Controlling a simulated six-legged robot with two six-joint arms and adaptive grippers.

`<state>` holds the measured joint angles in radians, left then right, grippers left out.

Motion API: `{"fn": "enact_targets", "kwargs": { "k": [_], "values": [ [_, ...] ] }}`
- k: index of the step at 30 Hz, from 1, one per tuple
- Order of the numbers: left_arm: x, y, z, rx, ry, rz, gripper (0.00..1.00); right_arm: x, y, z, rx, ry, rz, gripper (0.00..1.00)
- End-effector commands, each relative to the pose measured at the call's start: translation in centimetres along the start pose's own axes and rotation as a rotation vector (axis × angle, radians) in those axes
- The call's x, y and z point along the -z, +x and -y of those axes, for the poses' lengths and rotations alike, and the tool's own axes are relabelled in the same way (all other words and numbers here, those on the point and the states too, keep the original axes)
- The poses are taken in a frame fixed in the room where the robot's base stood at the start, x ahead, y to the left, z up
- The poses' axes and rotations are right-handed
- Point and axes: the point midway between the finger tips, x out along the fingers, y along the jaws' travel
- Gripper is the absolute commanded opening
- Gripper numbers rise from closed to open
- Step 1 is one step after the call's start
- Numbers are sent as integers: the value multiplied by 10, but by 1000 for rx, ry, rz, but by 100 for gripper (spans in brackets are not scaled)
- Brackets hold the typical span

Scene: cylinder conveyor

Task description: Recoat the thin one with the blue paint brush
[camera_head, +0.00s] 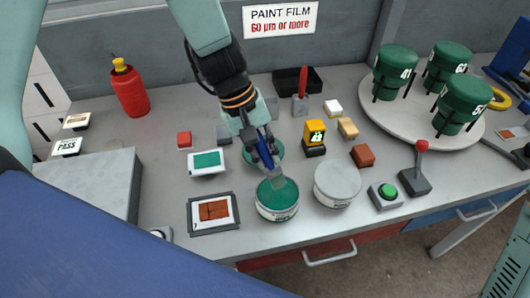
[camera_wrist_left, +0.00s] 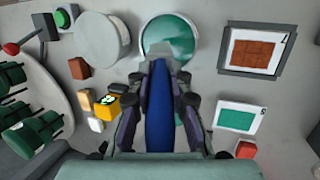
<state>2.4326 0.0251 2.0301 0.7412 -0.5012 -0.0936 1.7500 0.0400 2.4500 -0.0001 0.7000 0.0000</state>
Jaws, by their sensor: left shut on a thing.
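My left gripper (camera_head: 262,160) is shut on the blue paint brush (camera_head: 265,152), whose blue handle fills the middle of the left wrist view (camera_wrist_left: 160,110). The brush points down, its tip at or just over the open can of green paint (camera_head: 278,200); I cannot tell whether it touches the paint. The can also shows in the wrist view (camera_wrist_left: 168,34). Three dark green cylinders, the left one (camera_head: 396,72), the back one (camera_head: 446,64) and the front one (camera_head: 461,107), stand on a pale round turntable (camera_head: 412,124). Their numbers are partly unclear. My right gripper is not in view.
A closed grey can (camera_head: 337,183) stands right of the paint. A yellow gauge (camera_head: 315,133), a green button (camera_head: 387,194) and a red-knobbed lever (camera_head: 417,170) are nearby. A wall sign (camera_head: 281,19) reads "60 µm or more".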

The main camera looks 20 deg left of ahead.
Motion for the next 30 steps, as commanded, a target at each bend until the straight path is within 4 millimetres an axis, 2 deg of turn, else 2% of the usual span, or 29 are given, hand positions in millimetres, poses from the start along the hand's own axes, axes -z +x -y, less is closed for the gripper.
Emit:
{"fn": "enact_targets", "kwargs": {
  "k": [1,16,30],
  "values": [
    [-1,-6,-2,0,0,0,0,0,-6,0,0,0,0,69],
    [-7,-38,-12,0,1,0,0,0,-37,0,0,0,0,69],
    [-7,-38,-12,0,0,0,0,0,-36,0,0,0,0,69]
  ]
}}
